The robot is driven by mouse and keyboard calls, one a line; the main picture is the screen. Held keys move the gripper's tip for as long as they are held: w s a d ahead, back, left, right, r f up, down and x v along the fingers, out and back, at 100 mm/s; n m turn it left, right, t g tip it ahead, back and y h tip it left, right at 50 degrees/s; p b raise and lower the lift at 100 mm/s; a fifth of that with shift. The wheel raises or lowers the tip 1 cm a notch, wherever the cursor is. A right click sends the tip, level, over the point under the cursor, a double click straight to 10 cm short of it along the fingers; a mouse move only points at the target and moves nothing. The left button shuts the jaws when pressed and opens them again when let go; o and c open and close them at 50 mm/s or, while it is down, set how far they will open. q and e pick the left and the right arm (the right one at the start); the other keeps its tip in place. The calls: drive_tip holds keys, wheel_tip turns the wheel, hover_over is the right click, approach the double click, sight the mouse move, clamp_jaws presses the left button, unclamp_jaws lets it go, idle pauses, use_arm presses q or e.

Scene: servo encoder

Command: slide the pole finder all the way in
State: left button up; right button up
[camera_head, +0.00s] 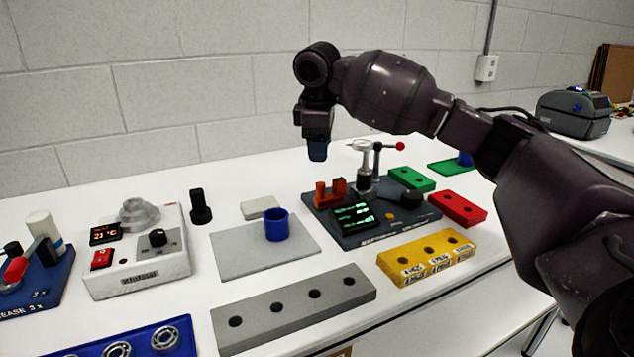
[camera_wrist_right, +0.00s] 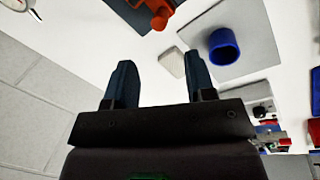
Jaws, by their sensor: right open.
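A dark blue-grey test station (camera_head: 385,236) stands at the middle right of the table. It has a green-lit screen (camera_head: 352,215), an orange-red forked part (camera_head: 330,192), a metal post (camera_head: 364,170) and a lever with a red knob (camera_head: 399,146). I cannot tell for sure which part is the pole finder; the orange-red part (camera_wrist_right: 155,12) also shows at the top of the right wrist view. My right gripper (camera_head: 318,152) hangs above and behind the station's left side, fingers down. Its two fingers (camera_wrist_right: 160,82) are apart with nothing between them. My left gripper is not in view.
A blue cup (camera_head: 276,225) stands on a grey mat (camera_head: 232,262), with a whitish block (camera_head: 259,207) behind it. Yellow (camera_head: 428,258), grey (camera_head: 293,308), red (camera_head: 457,208) and green (camera_head: 412,179) holed blocks lie around. A white heater unit (camera_head: 137,276) stands left. The wall is behind.

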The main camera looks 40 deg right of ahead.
hover_over(320, 183)
drive_tip(key=f, duration=0.2)
drive_tip(key=f+b, duration=0.1)
drive_tip(key=f, duration=0.1)
drive_tip(key=shift+s+a, duration=0.35)
drive_tip(key=shift+s, duration=0.05)
drive_tip(key=f, duration=0.1)
drive_tip(key=f+b, duration=0.1)
drive_tip(key=f, duration=0.2)
drive_tip(key=shift+w+d+f, duration=0.3)
drive_tip(key=shift+w+f, duration=0.1)
drive_tip(key=shift+d+f+b, duration=0.1)
drive_tip(key=shift+f+b, duration=0.3)
drive_tip(key=shift+f, duration=0.05)
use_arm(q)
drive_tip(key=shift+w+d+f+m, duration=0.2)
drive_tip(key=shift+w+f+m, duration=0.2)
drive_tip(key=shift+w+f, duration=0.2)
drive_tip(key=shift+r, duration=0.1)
use_arm(e)
clamp_jaws()
